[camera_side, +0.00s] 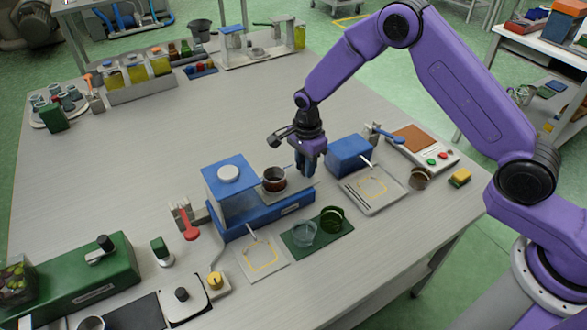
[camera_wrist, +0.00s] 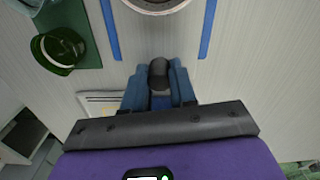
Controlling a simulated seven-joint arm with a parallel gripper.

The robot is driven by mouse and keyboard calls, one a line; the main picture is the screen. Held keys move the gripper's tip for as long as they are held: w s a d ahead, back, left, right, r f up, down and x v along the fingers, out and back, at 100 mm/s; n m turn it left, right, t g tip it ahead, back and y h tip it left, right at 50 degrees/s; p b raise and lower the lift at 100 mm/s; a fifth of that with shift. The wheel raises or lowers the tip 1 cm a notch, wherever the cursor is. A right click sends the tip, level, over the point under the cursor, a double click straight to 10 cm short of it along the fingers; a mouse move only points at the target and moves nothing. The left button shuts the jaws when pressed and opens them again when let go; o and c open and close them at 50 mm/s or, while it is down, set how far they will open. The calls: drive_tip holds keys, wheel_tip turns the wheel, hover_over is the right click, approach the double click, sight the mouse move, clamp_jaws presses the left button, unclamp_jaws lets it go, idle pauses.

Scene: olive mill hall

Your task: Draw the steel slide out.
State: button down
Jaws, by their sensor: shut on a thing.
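The steel slide (camera_side: 298,190) is a light grey plate at the right end of a blue machine (camera_side: 228,185) with a blue top and a white round cap. In the wrist view the slide (camera_wrist: 160,38) lies between two blue strips. My gripper (camera_side: 308,172) is at the slide's outer end, pointing down. In the wrist view its blue fingers (camera_wrist: 158,92) are shut on a dark round knob (camera_wrist: 158,69) at that end. A steel cup (camera_side: 274,179) with dark red contents stands on the machine beside my gripper; its rim (camera_wrist: 157,6) shows at the top of the wrist view.
A blue box (camera_side: 349,154) stands close right of my gripper, with a white tray (camera_side: 372,194) in front. A green mat (camera_side: 302,246) with a glass bowl and green cup (camera_side: 332,218) lies in front. The table behind the machine is clear.

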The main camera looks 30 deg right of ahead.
drive_tip(key=c, duration=0.9)
unclamp_jaws()
drive_tip(key=shift+d, duration=0.4)
drive_tip(key=shift+a, duration=0.1)
drive_tip(key=shift+r, duration=0.15)
drive_tip(key=shift+a+r, duration=0.1)
drive_tip(key=shift+r, duration=0.2)
wheel_tip(320, 180, up, 17)
drive_tip(key=shift+f, duration=0.2)
